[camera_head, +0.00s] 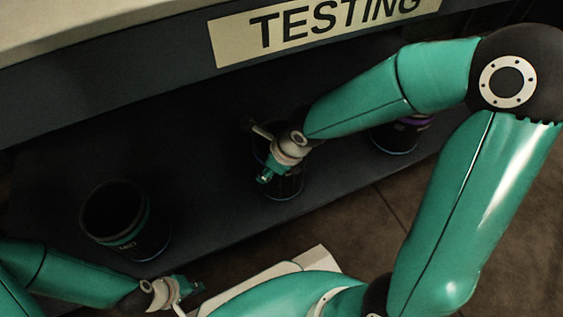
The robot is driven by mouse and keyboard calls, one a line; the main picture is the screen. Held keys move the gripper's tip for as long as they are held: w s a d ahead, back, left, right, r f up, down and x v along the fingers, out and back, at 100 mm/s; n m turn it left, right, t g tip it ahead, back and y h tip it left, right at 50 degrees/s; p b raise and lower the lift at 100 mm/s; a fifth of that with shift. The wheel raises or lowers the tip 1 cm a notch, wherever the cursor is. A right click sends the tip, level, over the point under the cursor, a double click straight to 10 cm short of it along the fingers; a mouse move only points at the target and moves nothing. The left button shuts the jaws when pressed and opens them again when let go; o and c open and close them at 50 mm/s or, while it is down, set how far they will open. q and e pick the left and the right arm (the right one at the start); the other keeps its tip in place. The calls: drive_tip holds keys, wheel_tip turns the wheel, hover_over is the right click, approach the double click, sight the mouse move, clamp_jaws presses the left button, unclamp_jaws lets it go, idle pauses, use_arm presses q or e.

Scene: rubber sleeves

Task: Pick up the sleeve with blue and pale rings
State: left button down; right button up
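Three dark, open-topped sleeves stand upright on the dark shelf (60,160). The middle sleeve (286,187) has a blue ring near its base; its upper part is largely covered by my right gripper (257,150). That gripper's fingers are spread apart at the sleeve's upper part; I cannot tell whether they touch it. The left sleeve (128,228) has teal rings near its rim and small pale lettering. The right sleeve (398,138) shows a purple band and a blue base ring, partly behind my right arm. My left gripper (193,289) is low, right of and below the left sleeve; its finger opening is unclear.
A pale sign reading TESTING (325,28) is on the front of the upper ledge (100,75), above the shelf. The shelf is bare between the left and middle sleeves. Brown floor tiles (385,215) lie beyond its front edge.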

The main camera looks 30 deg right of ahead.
clamp_jaws()
drive_tip(key=shift+w+r, duration=0.1)
drive_tip(key=shift+r, duration=0.1)
idle(0.4)
